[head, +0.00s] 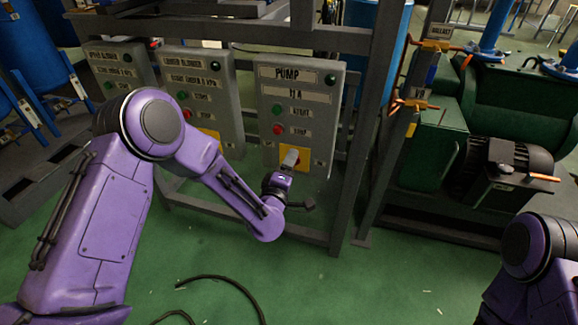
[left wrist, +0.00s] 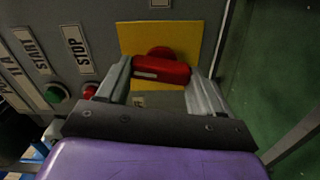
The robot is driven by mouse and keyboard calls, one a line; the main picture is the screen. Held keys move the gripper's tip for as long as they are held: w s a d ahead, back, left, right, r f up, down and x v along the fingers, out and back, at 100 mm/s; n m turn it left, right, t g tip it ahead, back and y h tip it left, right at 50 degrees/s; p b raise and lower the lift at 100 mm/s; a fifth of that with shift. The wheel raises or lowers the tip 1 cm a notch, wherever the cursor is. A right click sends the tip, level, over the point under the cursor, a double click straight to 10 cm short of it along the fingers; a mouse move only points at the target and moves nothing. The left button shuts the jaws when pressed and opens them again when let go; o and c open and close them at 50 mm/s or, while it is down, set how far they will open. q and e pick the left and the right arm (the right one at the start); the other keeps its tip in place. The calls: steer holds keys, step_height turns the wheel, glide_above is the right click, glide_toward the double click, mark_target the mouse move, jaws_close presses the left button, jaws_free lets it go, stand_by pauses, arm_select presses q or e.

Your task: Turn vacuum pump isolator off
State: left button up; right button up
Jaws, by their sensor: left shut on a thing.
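The grey pump panel (head: 300,95) carries PUMP and 11 A labels, with START and STOP buttons. Its yellow isolator plate (head: 301,157) is low on the front, partly covered by my gripper. In the left wrist view, the red isolator handle (left wrist: 160,69) stands out from the yellow plate (left wrist: 185,38). The handle lies almost level across that view, roughly along the panel's height. My left gripper (head: 289,160) is at the plate, its fingers on both ends of the handle, shut on it. My right gripper is out of view.
Two more blower panels (head: 200,95) stand left of the pump panel. The green start button (left wrist: 56,95) and red stop button (left wrist: 89,91) are close beside my left fingers. A grey frame post (head: 375,120) and a green pump machine (head: 490,120) are at the right. A black hose (head: 225,279) lies on the green floor.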

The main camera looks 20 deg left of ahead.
arm_select(q)
steer(key=shift+f+n, duration=0.1)
steer(key=shift+n, duration=1)
steer(key=o, duration=1)
steer(key=shift+o, duration=0.2)
steer(key=s, duration=1)
steer(key=shift+s, duration=0.3)
